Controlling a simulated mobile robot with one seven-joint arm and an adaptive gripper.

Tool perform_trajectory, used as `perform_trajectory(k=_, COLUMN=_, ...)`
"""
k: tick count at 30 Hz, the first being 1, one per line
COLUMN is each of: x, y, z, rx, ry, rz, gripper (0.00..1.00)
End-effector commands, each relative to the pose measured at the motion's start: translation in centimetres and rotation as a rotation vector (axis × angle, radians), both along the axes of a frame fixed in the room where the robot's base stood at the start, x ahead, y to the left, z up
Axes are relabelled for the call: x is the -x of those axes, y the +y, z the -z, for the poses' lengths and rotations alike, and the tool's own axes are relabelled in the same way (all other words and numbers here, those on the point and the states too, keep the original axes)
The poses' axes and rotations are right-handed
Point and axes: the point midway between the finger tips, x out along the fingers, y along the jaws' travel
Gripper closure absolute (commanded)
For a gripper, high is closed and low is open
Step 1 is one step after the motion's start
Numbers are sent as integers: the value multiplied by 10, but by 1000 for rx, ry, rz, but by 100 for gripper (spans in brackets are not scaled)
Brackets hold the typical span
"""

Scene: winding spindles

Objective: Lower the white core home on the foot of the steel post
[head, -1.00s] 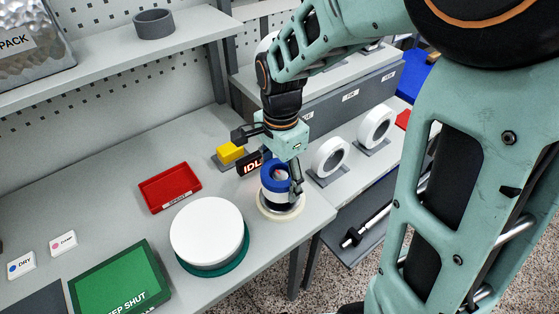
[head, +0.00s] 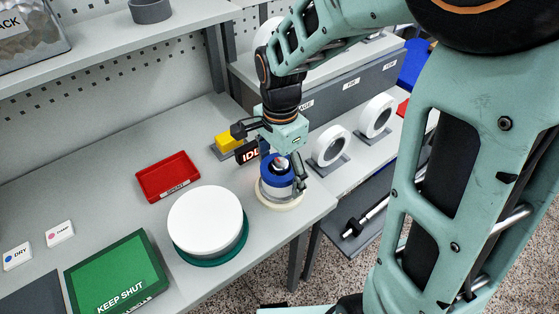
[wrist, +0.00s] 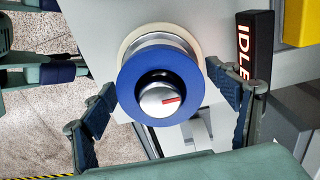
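A thick blue ring (head: 277,181) sits around the steel post (head: 281,162), whose silver top with a red mark also shows in the wrist view (wrist: 160,100). Beneath the ring are a silver band (wrist: 158,40) and a pale cream-white ring (wrist: 131,38) at the foot. I cannot tell whether that pale ring is the white core. My gripper (wrist: 161,80) is over the post, one finger on each side of the blue ring. Its fingers look spread, with narrow gaps to the ring. The ring's height above the foot is hard to judge.
A white drum (head: 205,220) on a green base stands to the left, near a red tray (head: 168,176) and a green box (head: 115,275). A dark IDLE sign (wrist: 255,45) and a yellow block (head: 229,140) are close behind. White rings (head: 331,146) stand at right.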

Motion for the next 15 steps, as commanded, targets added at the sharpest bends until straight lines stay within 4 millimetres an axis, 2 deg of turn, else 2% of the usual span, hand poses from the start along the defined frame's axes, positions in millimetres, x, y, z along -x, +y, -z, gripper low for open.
perform_trajectory(k=10, x=0, y=0, z=-4, rx=0, ry=0, rz=0, gripper=17)
perform_trajectory(k=15, x=-1, y=0, z=-28, rx=-1, ry=-5, rz=0, gripper=17)
